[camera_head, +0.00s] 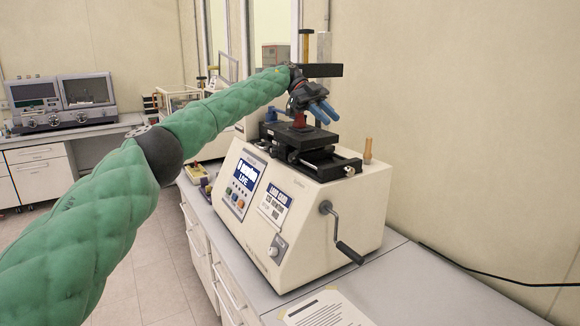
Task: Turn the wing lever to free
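My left arm comes in from the left in a green quilted sleeve and reaches over a cream bench-top testing machine (305,205). My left gripper (323,112), dark with blue fingers, is above the machine's black top stage (318,157). The two fingers look close together, and I cannot tell whether they are open or shut. A small red part (300,121) stands on the stage just below and left of the fingers; I cannot tell whether they touch it. A blue part (271,115) shows behind the arm. I cannot tell which part is the wing lever. My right gripper is out of view.
A crank handle (343,235) sticks out of the machine's right face. A wooden peg (368,150) stands at its top right corner. A black bar (322,70) is just above my gripper. A printed sheet (325,310) lies in front. The counter at right is clear except for a black cable (480,270).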

